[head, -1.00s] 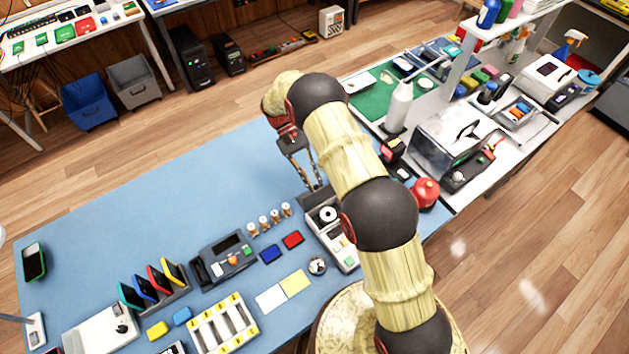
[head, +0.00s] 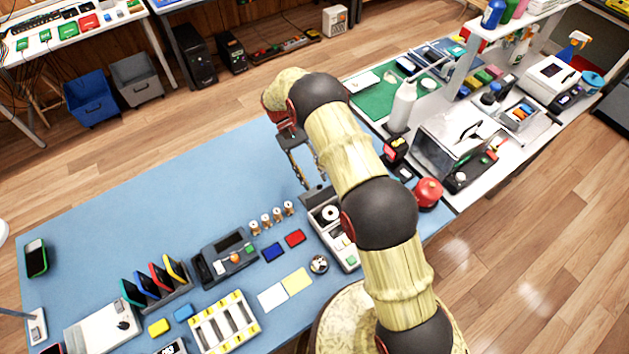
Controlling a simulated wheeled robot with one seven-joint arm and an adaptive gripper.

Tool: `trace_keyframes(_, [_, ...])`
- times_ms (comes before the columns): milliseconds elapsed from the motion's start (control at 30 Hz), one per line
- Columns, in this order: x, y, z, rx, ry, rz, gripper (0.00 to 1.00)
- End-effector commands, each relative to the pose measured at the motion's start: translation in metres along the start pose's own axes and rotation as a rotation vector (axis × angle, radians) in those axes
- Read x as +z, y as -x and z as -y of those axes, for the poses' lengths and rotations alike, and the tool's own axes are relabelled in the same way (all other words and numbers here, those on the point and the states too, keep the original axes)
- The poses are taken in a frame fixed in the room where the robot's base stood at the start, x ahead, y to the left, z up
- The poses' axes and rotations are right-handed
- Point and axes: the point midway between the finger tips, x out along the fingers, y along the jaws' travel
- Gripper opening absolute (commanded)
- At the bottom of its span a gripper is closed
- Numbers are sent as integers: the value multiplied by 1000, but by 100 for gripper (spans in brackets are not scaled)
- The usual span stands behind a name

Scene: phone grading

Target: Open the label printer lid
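The label printer (head: 346,252) is a light grey box on the blue table, partly covered by my arm. Its white label roll (head: 330,213) shows in the open well. The dark lid (head: 312,195) stands back at the printer's far end, so the well is uncovered. My gripper (head: 313,181) is just above and behind the lid, pointing down, its two fingers apart with nothing seen between them. Whether a fingertip touches the lid cannot be told.
A red and a blue pad (head: 274,252), several small spools (head: 266,221) and a dark keypad device (head: 225,258) lie left of the printer. A red round object (head: 428,192) is to its right. The blue table's far left (head: 130,205) is clear.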

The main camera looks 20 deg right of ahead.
Motion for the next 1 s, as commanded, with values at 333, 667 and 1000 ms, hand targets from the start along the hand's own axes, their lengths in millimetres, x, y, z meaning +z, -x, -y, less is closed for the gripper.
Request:
trace_keyframes(333, [-2,70,2,0,0,-2,34])
trace_keyframes(667, [-1,102,2,1,2,0,34])
trace_keyframes(1000, [0,103,2,1,2,1,34])
